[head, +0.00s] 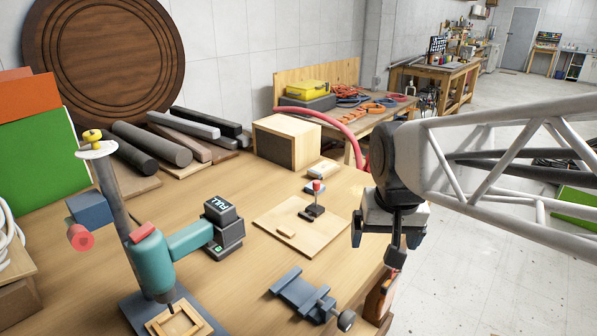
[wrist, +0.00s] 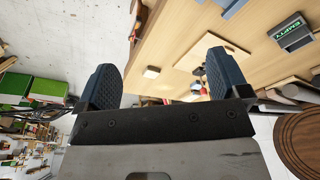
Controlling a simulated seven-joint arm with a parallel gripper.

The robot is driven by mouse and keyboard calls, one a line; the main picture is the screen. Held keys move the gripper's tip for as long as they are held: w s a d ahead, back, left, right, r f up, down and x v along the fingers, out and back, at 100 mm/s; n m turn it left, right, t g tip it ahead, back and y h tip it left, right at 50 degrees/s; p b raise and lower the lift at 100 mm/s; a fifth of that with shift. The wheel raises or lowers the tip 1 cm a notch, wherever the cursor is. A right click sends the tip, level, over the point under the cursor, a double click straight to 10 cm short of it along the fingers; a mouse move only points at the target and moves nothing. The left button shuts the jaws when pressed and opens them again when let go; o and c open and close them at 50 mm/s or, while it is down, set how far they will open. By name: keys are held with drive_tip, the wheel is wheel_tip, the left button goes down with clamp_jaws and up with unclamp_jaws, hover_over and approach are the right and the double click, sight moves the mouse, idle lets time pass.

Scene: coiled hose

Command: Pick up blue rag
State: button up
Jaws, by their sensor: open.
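I cannot make out a blue rag in either view. My gripper (head: 388,236) hangs at the right edge of the wooden workbench (head: 240,278) in the head view, above and beside the edge, with nothing between its fingers. In the wrist view my gripper (wrist: 160,80) shows two dark blue textured fingers spread wide apart. The gap between them is empty, with bench top and floor beyond. My arm hides part of the room at the right.
A teal drill press (head: 150,262) stands at the front left. A blue-grey vise (head: 302,294) and a small wooden board (head: 300,226) with a red-topped tool lie on the bench. A wooden box (head: 286,143) stands behind. Open floor (head: 450,290) lies to the right.

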drive_tip(key=w+a+m+g, duration=0.15)
drive_tip(key=w+m, duration=0.25)
drive_tip(key=w, duration=2.4)
drive_tip(key=w+a+f+m, duration=0.1)
drive_tip(key=w+f, duration=0.4)
drive_tip(key=w, duration=0.4)
drive_tip(key=w+a+f+m, duration=0.1)
drive_tip(key=w+f, duration=0.4)
drive_tip(key=w, duration=0.3)
drive_tip(key=w+a+f+m, duration=0.1)
drive_tip(key=w+f, duration=0.4)
drive_tip(key=w, duration=0.4)
drive_tip(key=shift+w+a+g, duration=0.25)
drive_tip(key=shift+w+g, duration=0.1)
drive_tip(key=shift+w+f, duration=0.3)
drive_tip(key=shift+f, duration=1.3)
